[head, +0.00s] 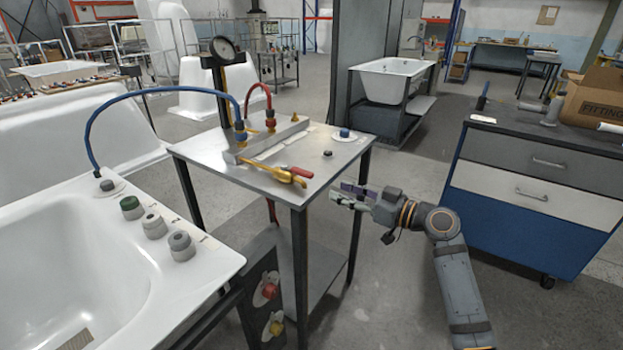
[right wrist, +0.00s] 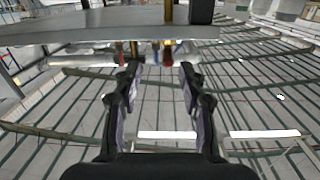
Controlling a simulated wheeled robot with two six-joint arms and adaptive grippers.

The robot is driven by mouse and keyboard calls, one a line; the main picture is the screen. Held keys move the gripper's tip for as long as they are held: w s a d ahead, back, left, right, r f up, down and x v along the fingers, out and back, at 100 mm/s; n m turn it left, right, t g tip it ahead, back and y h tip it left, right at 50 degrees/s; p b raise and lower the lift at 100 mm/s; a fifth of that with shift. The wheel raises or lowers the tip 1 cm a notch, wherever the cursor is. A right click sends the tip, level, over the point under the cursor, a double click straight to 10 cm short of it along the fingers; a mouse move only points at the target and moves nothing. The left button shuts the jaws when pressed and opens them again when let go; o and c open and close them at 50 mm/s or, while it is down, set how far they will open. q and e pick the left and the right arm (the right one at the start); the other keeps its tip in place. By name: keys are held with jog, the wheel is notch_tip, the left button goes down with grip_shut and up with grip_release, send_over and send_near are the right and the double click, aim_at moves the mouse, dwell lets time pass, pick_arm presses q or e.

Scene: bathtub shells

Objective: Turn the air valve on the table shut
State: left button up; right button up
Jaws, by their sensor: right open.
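The air valve (head: 285,175) lies near the front right corner of the metal table (head: 225,177). It has a brass-yellow body and a red handle (head: 296,171). My right gripper (head: 341,192) is off the table's right edge, to the right of the valve and apart from it. Its fingers point left, toward the table. In the right wrist view the two fingers (right wrist: 160,78) stand apart with nothing between them. The grey tabletop (right wrist: 70,28) crosses the top of that view. My left gripper is not in view.
A gauge (head: 223,50) on a post, a blue hose (head: 140,91) and a red hose (head: 262,87) rise from the table. A bathtub (head: 75,270) stands at the left. A blue drawer cabinet (head: 530,205) stands at the right. Open floor lies between table and cabinet.

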aim_at(313, 177)
jog(key=shift+n+y, duration=0.4)
jog(key=shift+n, duration=0.1)
jog(key=x, duration=0.3)
jog(key=r+x, duration=0.1)
jog(key=x, duration=0.3)
jog(key=s+r+p+x, duration=0.1)
jog(key=x, duration=0.2)
jog(key=shift+w+a, duration=0.15)
jog(key=shift+a, duration=0.3)
jog(key=shift+c, duration=0.6)
grip_shut()
